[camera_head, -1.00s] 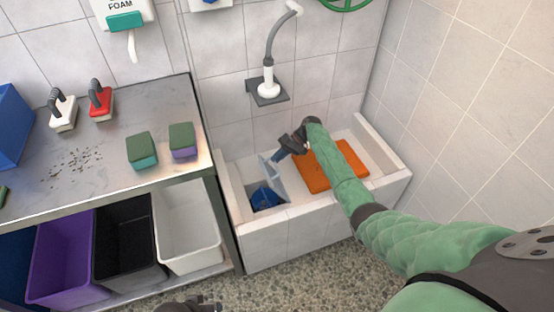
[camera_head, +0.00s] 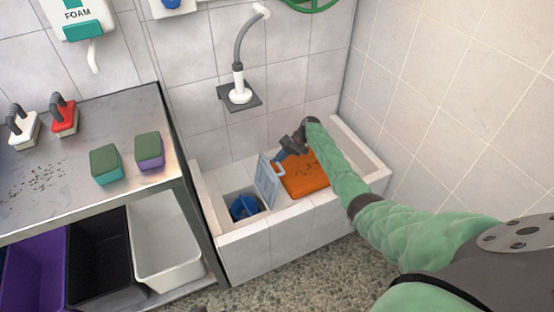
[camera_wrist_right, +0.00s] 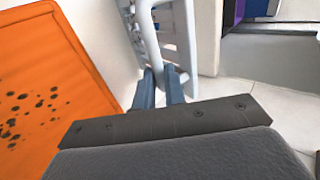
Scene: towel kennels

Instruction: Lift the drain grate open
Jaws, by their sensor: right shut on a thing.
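The drain grate (camera_head: 267,182) is a light grey-blue slatted panel in the white tiled tub. It stands tilted up steeply, beside the opening with a blue round part (camera_head: 243,207) in it. My right gripper (camera_head: 279,156) is shut on the grate's upper edge. In the right wrist view the grate (camera_wrist_right: 182,32) rises ahead, and the blue fingers of my right gripper (camera_wrist_right: 161,80) close on its bar. My left gripper is not in the head view.
An orange mat (camera_head: 304,175) with dark specks lies in the tub right of the grate. The tub's front wall (camera_head: 262,247) is tiled. A steel table (camera_head: 60,180) with sponges and brushes stands at left, bins below. A shower hose (camera_head: 239,75) hangs above.

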